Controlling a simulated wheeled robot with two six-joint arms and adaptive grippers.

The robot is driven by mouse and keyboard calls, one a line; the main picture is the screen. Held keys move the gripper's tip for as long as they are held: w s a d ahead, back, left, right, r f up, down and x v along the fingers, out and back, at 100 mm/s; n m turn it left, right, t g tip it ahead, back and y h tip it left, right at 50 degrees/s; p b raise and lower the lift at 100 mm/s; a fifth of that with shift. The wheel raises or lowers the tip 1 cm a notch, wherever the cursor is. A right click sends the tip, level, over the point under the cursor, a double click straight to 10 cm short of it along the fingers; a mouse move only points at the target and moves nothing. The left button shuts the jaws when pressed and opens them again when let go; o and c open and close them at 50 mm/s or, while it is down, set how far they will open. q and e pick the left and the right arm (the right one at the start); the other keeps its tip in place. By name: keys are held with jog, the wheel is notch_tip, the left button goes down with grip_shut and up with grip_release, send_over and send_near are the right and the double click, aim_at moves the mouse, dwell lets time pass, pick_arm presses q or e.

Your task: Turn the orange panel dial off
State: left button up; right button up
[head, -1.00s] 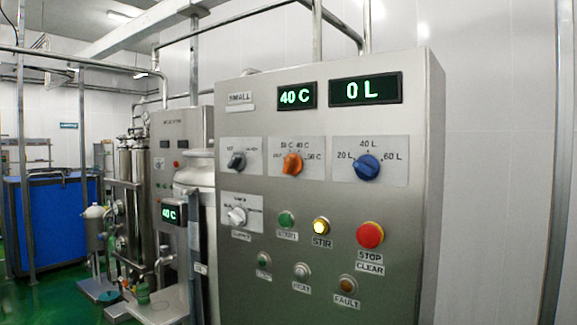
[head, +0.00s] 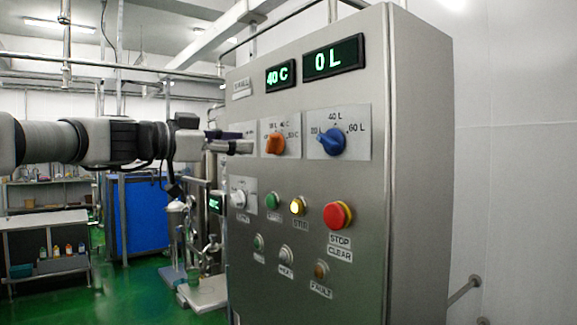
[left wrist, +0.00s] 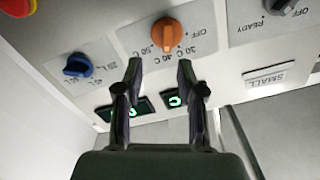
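The orange panel dial (head: 275,144) sits on a white label plate in the upper part of the steel control panel. It also shows in the left wrist view (left wrist: 167,35), which sees the panel upside down, with OFF and 30 C to 50 C marks around it. Its ridge seems turned toward the temperature marks, not OFF; the exact mark is hard to tell. My left gripper (head: 246,141) comes in from the left, just short of the dial. In the left wrist view its two fingers (left wrist: 160,66) are apart and empty, not around the dial. My right gripper is out of view.
A blue dial (head: 332,142) is right of the orange one. Displays above read 40 C (head: 280,75) and 0 L (head: 333,55). The red stop button (head: 338,214), a lit yellow stir button (head: 298,206) and smaller buttons sit below. A grey dial (left wrist: 280,5) neighbours the orange one.

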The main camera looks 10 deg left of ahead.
aim_at(269, 142)
pick_arm(q)
jog(key=p+x, duration=0.1)
jog(key=x, duration=0.1)
jog(key=p+x, duration=0.1)
jog(key=x, duration=0.1)
jog(key=p+x, duration=0.2)
jog(key=x, duration=0.1)
jog(key=shift+w+a, duration=0.3)
jog(key=shift+w, duration=0.05)
jog(key=shift+d, duration=0.2)
jog(key=shift+a, duration=0.35)
jog(key=shift+a+f, duration=0.1)
jog(key=shift+a, duration=0.05)
jog(key=c, duration=0.5)
grip_shut()
